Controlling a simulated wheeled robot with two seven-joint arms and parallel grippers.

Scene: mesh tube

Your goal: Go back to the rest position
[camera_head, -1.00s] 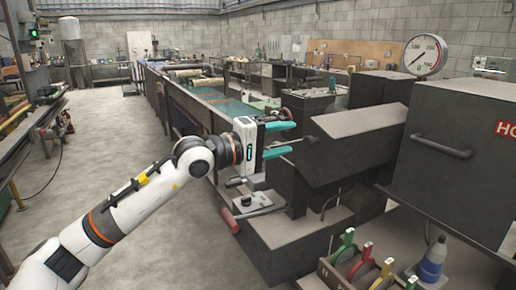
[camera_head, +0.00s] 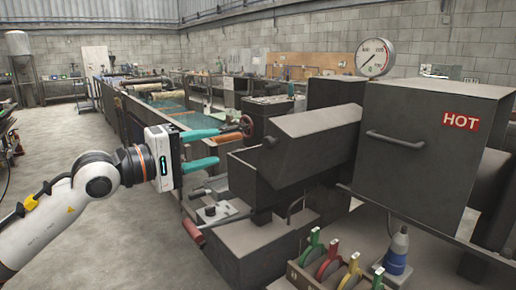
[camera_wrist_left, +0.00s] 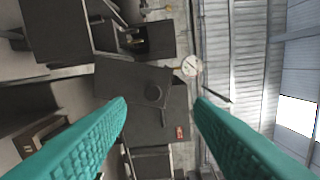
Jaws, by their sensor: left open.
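My left gripper (camera_head: 214,148) is open, its two teal fingers spread with a gap between them. It points right, in front of the dark machine's sloped box (camera_head: 308,140) in the head view. Nothing is held between the fingers. In the left wrist view the two teal fingers (camera_wrist_left: 160,110) stand well apart, and the machine shows behind them, sideways. My right gripper is not in view.
A dark box marked HOT (camera_head: 425,170) stands at right, with a round gauge (camera_head: 374,57) behind. A tray of coloured-handled tools (camera_head: 330,275) and a blue bottle (camera_head: 397,250) are at the front. Open concrete floor (camera_head: 50,145) lies at left.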

